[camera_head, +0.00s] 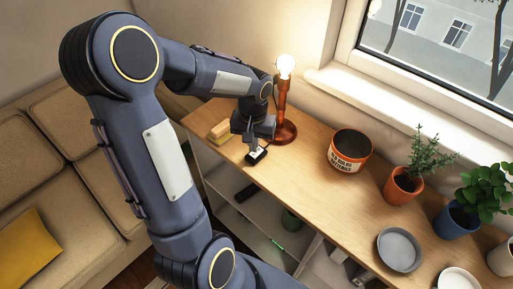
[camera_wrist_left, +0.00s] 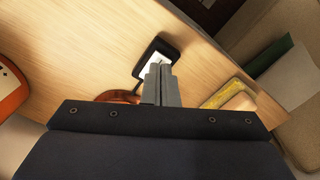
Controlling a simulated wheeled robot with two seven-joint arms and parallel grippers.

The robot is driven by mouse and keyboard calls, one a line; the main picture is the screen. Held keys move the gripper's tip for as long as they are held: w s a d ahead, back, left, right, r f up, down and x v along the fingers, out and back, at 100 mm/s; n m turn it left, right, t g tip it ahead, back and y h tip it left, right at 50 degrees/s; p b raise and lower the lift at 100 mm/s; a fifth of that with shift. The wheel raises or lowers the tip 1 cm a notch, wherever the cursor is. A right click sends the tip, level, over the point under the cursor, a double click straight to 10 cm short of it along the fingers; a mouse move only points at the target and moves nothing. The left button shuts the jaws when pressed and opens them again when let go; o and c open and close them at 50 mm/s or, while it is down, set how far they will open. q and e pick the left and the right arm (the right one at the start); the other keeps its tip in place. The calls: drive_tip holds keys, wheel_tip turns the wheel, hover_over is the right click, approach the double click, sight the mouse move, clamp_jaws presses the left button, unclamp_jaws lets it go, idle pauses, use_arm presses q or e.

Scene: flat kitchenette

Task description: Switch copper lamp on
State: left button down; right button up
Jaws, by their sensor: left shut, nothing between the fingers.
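The copper lamp (camera_head: 282,105) stands upright at the back left of the wooden shelf top, and its bulb (camera_head: 286,65) glows. A small black switch box with a white rocker (camera_head: 257,155) lies on the wood in front of the lamp. My left gripper (camera_head: 254,146) is shut and empty, pointing down at the switch. In the left wrist view the shut fingers (camera_wrist_left: 161,84) overlap the switch's white rocker (camera_wrist_left: 154,62); I cannot tell whether they touch it. Part of the lamp's copper base (camera_wrist_left: 118,96) shows beside the fingers. My right gripper is not in view.
A yellow-topped sponge or block (camera_head: 220,130) lies left of the switch. An orange-and-black pot (camera_head: 350,150), potted plants (camera_head: 404,184) and a grey plate (camera_head: 399,249) stand to the right. Open shelves are below the top; a sofa (camera_head: 70,170) is at left.

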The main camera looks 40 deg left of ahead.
sight(254, 155)
use_arm(q)
wheel_tip(254, 155, up, 5)
drive_tip(key=p, duration=0.3)
drive_tip(key=shift+r+p, duration=0.15)
drive_tip(key=shift+p, duration=0.15)
idle(0.3)
drive_tip(key=s+d+r+m+t+h, duration=0.3)
drive_tip(key=s+d+r+t, duration=0.2)
drive_tip(key=s+d+r, duration=0.3)
drive_tip(key=s+d, duration=0.3)
drive_tip(key=s, duration=0.3)
drive_tip(key=shift+s+d+r+t+h, duration=0.3)
drive_tip(key=shift+s+h, duration=0.1)
